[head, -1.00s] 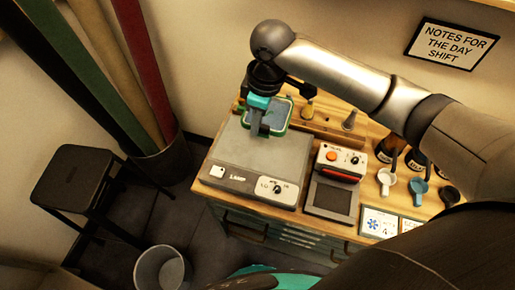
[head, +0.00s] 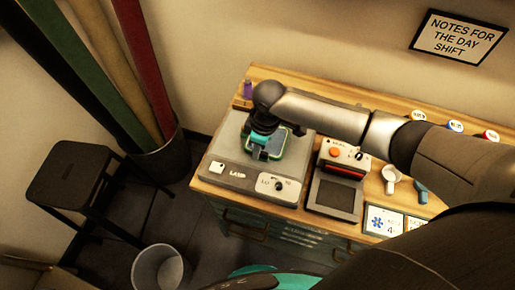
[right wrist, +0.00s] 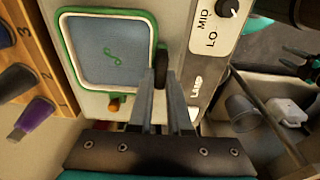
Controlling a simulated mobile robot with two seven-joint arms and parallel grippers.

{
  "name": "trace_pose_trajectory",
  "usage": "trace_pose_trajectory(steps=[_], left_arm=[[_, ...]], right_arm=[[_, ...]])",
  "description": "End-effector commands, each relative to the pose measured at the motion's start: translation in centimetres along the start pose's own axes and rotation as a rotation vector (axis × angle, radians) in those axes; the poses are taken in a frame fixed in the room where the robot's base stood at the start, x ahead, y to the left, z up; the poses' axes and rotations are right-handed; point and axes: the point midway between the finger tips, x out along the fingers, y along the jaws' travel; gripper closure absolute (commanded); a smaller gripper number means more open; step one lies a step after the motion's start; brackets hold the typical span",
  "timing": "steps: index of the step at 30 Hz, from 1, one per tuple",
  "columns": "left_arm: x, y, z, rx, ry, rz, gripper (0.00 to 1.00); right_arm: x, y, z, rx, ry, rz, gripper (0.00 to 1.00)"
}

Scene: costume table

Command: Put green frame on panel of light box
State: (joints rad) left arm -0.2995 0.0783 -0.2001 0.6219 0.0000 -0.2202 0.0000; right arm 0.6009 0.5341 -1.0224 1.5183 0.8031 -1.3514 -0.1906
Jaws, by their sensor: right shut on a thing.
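The green frame (head: 271,146), with a blue-grey sheet inside, is over the grey top of the light box (head: 299,152). My right gripper (head: 262,138) is shut on one edge of it. In the right wrist view the green frame (right wrist: 66,50) lies flat-looking over the pale box, and the gripper's fingertips (right wrist: 161,78) close at its right edge by a dark piece. I cannot tell whether the frame touches the panel. The hand hides part of the panel in the head view. A dark pronged shape at the wrist view's right edge may be my left gripper (right wrist: 300,58).
A device with an orange button (head: 335,152) and a dark pad stands right of the light box. A numbered rack (right wrist: 50,85) runs along the back. A stool (head: 67,178) and bin (head: 160,268) stand on the floor.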

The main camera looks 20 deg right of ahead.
Motion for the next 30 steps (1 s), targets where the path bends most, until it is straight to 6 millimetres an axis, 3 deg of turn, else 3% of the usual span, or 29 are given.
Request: trace_pose_trajectory(steps=[7,8,15,24,30], left_arm=[[0.1,-0.1,0.0,0.0,0.0,-0.001,0.5],[0.0,-0.1,0.0,0.0,0.0,-0.001,0.5],[0.0,-0.1,0.0,0.0,0.0,-0.002,0.5],[0.0,-0.1,0.1,0.0,-0.001,-0.002,0.5],[-0.8,-0.2,0.0,0.0,-0.002,-0.002,0.5]], right_arm=[[0.2,0.0,0.0,0.0,0.001,0.0,1.0],[0.2,0.0,0.0,0.0,0.001,0.0,0.81],[0.2,0.0,0.0,0.0,0.001,0.0,0.54],[-0.1,0.0,0.0,0.0,0.001,0.001,0.54],[-2.8,0.1,-0.1,0.0,0.003,0.002,0.54]])
